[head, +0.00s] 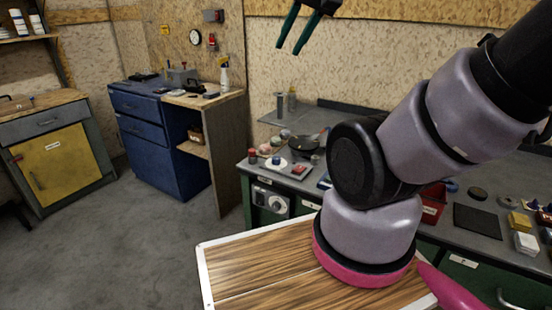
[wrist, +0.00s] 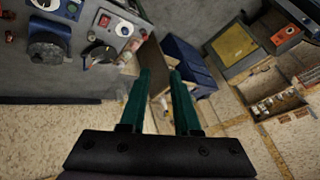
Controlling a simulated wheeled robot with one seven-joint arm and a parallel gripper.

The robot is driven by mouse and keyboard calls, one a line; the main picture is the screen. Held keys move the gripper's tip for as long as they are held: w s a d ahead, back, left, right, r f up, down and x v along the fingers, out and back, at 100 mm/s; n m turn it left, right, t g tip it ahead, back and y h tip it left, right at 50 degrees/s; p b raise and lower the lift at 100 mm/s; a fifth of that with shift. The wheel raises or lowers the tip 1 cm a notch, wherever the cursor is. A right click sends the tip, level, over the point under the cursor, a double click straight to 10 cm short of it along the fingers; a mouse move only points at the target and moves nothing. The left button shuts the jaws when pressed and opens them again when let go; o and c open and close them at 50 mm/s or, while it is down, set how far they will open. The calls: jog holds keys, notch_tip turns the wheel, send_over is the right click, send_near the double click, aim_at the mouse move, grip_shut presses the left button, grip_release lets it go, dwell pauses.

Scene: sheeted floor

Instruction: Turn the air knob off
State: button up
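My gripper (head: 290,48) is raised high in front of the wall in the head view. Its two green fingers point down, apart, with nothing between them. In the wrist view my gripper (wrist: 160,72) also shows open and empty. I cannot read which knob is for air. In the head view a pale round dial (head: 277,203) sits on the bench front, well below the gripper.
A dark workbench (head: 480,225) with small items runs behind my arm. A blue drawer cabinet (head: 140,125) and a yellow-door cabinet (head: 52,165) stand at the left. A wood-topped surface (head: 240,262) is in front. The grey floor (head: 120,245) at left is clear.

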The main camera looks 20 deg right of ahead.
jog(key=o, duration=0.5)
jog(key=shift+w+f+m, duration=0.1)
jog(key=shift+w+m, duration=0.2)
jog(key=shift+w, duration=0.15)
jog(key=m+g+h, duration=0.2)
jog(key=m+g, duration=0.5)
jog(key=m, duration=1.5)
send_over(276, 158)
notch_tip(276, 158, down, 31)
notch_tip(276, 158, down, 10)
jog(key=shift+f, duration=0.2)
grip_shut()
